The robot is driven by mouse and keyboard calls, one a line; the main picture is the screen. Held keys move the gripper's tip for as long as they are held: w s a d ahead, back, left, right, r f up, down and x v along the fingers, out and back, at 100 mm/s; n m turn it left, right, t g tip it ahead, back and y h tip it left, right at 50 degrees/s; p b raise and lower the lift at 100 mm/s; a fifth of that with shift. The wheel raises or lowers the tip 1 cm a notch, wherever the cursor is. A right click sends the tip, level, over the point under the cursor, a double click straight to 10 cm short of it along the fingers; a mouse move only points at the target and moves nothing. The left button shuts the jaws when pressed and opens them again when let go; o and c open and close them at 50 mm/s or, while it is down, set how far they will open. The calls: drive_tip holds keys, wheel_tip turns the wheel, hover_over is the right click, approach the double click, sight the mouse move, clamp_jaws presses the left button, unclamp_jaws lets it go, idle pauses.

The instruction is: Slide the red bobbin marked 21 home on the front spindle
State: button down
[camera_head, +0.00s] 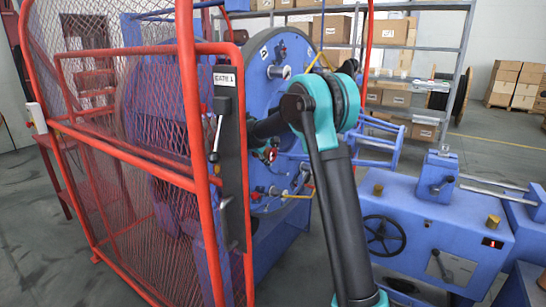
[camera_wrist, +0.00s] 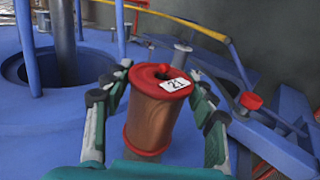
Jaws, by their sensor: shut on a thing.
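The red bobbin marked 21 (camera_wrist: 152,122), wound with copper-brown wire, stands between the fingers of my gripper (camera_wrist: 158,92) in the wrist view. Its red top flange, dark centre hole and white label show. My gripper is shut on it, one finger on each side. A short grey metal stub (camera_wrist: 181,54) shows just behind the bobbin; I cannot tell whether it is the front spindle. Whether the bobbin sits on any spindle is hidden. In the head view my arm reaches to the blue disc (camera_head: 255,55), and the gripper is mostly hidden behind the gate post.
A red mesh guard (camera_head: 150,150) with a dark latch plate (camera_head: 228,165) stands close left of my arm. Metal stubs (camera_head: 279,72) jut from the disc. A blue machine bench (camera_head: 430,225) is at right. In the wrist view, a red knob (camera_wrist: 250,101) and yellow rod (camera_wrist: 195,27) are nearby.

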drive_tip(key=shift+w+a, duration=0.65)
drive_tip(key=shift+a, duration=0.2)
drive_tip(key=shift+w+a, duration=0.6)
drive_tip(key=shift+a, duration=0.25)
drive_tip(key=shift+c, duration=2.2)
unclamp_jaws()
drive_tip(key=shift+s+r, duration=0.1)
